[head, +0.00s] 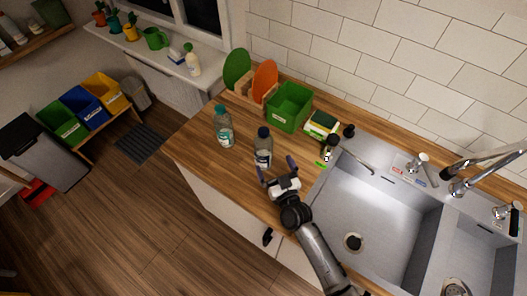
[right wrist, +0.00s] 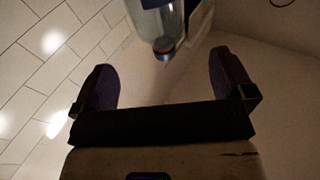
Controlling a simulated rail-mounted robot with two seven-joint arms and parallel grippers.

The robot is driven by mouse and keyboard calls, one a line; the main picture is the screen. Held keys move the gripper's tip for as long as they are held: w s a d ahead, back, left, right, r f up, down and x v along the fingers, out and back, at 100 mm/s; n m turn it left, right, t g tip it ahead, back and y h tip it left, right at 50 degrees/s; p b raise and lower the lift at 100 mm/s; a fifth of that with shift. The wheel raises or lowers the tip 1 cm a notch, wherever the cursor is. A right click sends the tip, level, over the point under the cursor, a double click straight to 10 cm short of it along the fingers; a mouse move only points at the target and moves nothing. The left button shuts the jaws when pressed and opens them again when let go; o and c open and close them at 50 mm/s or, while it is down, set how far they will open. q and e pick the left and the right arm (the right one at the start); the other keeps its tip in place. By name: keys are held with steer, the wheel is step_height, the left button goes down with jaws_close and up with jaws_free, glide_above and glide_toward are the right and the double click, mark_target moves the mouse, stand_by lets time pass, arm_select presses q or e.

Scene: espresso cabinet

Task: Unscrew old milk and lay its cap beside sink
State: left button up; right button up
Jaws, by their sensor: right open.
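A clear bottle with a dark cap and pale label (head: 264,150) stands upright on the wooden counter, left of the sink (head: 375,210); its label is too small to read, so I cannot be sure it is the old milk. My right gripper (head: 275,167) is open just beside this bottle, on the near side, with its fingers spread and nothing held. In the right wrist view, the bottle (right wrist: 155,14) and its cap (right wrist: 163,46) show beyond the gap between the open fingers (right wrist: 162,62). The cap is on the bottle. My left gripper is out of view.
A teal-tinted bottle (head: 224,130) stands to the left. Behind are a green bin (head: 289,106), a rack with green and orange discs (head: 264,80) and sponges (head: 322,124). A small dispenser (head: 331,147) stands at the sink's edge. The counter's front left is clear.

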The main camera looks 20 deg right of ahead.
mark_target(264, 141)
steer(key=shift+w+r, duration=0.25)
steer(key=shift+w, duration=1.4)
steer(key=shift+w+r, duration=0.2)
steer(key=shift+w, duration=1.45)
steer(key=shift+w+r, duration=0.25)
steer(key=shift+w, duration=1.4)
steer(key=c, duration=1.7)
